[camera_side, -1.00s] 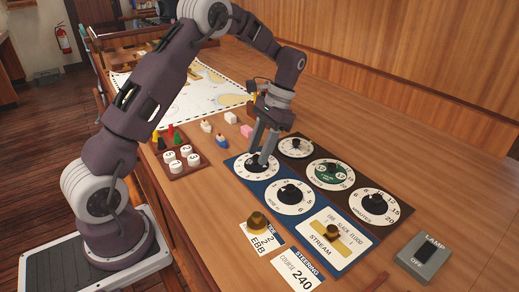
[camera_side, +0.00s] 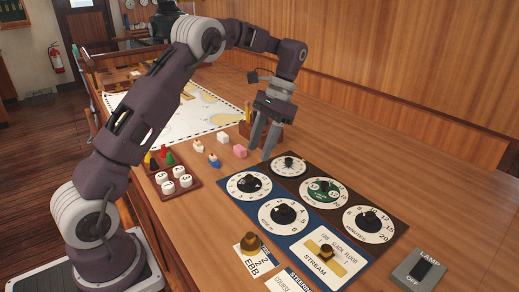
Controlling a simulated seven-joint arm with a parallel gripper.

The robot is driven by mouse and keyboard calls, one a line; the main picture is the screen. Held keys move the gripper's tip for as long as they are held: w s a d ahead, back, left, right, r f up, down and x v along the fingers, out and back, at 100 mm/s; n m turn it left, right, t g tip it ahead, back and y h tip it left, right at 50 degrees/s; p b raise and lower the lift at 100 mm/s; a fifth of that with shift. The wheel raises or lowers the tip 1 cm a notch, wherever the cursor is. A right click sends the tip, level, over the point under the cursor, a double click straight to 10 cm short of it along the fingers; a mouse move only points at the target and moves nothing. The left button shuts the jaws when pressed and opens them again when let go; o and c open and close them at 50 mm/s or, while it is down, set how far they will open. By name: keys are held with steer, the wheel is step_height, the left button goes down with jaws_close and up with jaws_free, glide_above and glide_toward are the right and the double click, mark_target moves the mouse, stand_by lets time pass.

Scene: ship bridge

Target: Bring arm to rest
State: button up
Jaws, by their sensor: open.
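My gripper (camera_side: 262,150) is open and empty, with its fingers pointing down. It hangs above the table, just behind the dial panels. The nearest things under it are the upper left dial (camera_side: 249,184) on the blue panel and the small dial (camera_side: 289,165) on the dark panel. The fingertips look apart from both dials. My arm reaches over the table from its base at the lower left.
A lower blue-panel dial (camera_side: 283,213), a green-centred dial (camera_side: 323,190), a minutes dial (camera_side: 368,222), a stream panel (camera_side: 352,256) and a lamp switch (camera_side: 420,272) lie in front.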

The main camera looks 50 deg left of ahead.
steer(key=s+d+r+t, duration=0.4)
steer(key=s+d+r, duration=0.15)
steer(key=s, duration=0.35)
steer(key=s+d+r+t, duration=0.3)
steer(key=s+d+r, duration=0.2)
steer(key=s+r, duration=0.25)
steer(key=s+d+f+t, duration=0.2)
steer(key=s+f+t, duration=0.1)
steer(key=s, duration=0.6)
steer(key=shift+f+n, duration=0.4)
